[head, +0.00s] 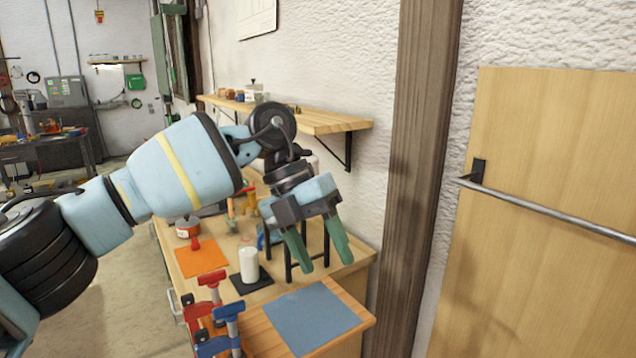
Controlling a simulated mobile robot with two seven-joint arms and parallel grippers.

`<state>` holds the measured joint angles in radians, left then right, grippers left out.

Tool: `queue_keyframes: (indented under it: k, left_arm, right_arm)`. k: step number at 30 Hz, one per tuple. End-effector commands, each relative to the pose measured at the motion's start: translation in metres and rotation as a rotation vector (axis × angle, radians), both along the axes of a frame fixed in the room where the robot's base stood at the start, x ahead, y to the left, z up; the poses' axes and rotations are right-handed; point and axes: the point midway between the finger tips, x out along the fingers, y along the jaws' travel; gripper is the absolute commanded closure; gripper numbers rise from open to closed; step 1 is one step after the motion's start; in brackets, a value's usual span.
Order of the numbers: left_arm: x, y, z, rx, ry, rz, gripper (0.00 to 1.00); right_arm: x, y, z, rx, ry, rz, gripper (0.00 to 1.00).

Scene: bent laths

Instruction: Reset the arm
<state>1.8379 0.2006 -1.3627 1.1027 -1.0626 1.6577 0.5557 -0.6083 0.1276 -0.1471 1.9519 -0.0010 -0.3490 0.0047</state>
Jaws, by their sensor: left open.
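My left arm (165,175) comes in from the left, pale blue with a yellow stripe and black joints. It reaches over the wooden workbench (355,268). My left gripper (322,268) has two green fingers pointing down, spread apart with nothing between them. It hangs above the bench near its right end, in front of a dark metal rack (289,268) partly hidden behind the fingers. My right gripper is not in view.
A wall shelf (330,122), a wooden post (420,150) and a wooden panel with a metal rail (560,222) stand close by.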

Motion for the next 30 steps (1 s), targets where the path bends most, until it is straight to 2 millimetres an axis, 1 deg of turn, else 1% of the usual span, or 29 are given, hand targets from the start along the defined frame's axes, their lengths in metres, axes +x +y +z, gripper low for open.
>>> queue_keyframes:
  k: [1,3,6,10,12,15,19,23,26,29,30]
  left_arm:
    - [-0.009,-0.016,-0.018,-0.080,0.053,-0.021,0.44]
    - [-0.020,-0.036,-0.035,-0.201,0.118,-0.039,0.44]
    - [-0.037,-0.062,-0.052,-0.374,0.210,-0.042,0.44]
    - [-0.054,-0.088,-0.065,-0.598,0.331,-0.007,0.44]
    - [-0.061,-0.098,-0.070,-0.713,0.396,0.030,0.44]
    - [-0.067,-0.107,-0.074,-0.873,0.488,0.103,0.44]
    - [-0.067,-0.110,-0.080,-1.065,0.600,0.234,0.44]
    - [-0.059,-0.102,-0.091,-1.234,0.706,0.403,0.44]
    - [-0.051,-0.090,-0.104,-1.345,0.782,0.558,0.44]
    - [-0.041,-0.073,-0.124,-1.436,0.850,0.732,0.44]
    - [-0.037,-0.065,-0.133,-1.468,0.874,0.805,0.44]
  right_arm:
    - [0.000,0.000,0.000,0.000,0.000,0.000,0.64]
    - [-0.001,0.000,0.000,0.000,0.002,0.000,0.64]
    - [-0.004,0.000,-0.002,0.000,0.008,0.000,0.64]
    - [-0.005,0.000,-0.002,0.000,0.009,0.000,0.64]
    - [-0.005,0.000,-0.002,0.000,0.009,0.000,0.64]
    - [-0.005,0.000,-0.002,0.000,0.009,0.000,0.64]
    - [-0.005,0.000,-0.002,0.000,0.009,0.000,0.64]
    - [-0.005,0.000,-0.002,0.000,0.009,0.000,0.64]
    - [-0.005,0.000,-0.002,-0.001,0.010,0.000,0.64]
    - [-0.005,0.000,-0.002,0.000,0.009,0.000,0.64]
    - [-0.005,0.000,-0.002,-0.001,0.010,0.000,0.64]
